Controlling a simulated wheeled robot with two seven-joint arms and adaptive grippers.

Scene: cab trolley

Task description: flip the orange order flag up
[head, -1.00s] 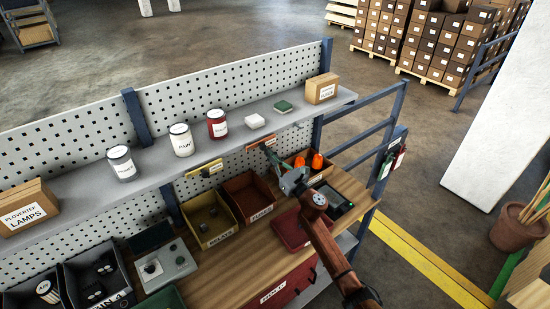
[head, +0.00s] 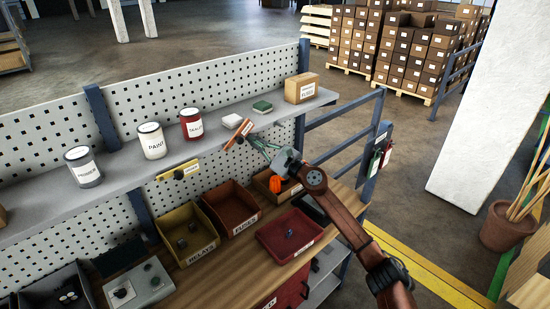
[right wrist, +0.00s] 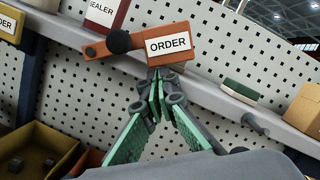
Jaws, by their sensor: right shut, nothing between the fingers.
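The orange order flag (head: 238,134) is at the shelf's front edge in the head view, tilted up to the right. In the right wrist view the flag (right wrist: 190,62) shows its white ORDER label, with a dark round knob at its left part. It stands at an angle to the shelf edge. My right gripper (head: 253,139) is shut and empty, just right of and below the flag. In the right wrist view its fingertips (right wrist: 158,78) meet right under the flag's lower edge, touching or very close. My left gripper is not in view.
The shelf (head: 215,147) holds cans, a white and a green box and a carton (head: 301,88). A yellow flag (head: 178,171) sits on the edge to the left. Below are a yellow bin (head: 194,265), a red-brown bin (head: 242,229) and a red tray (head: 268,235).

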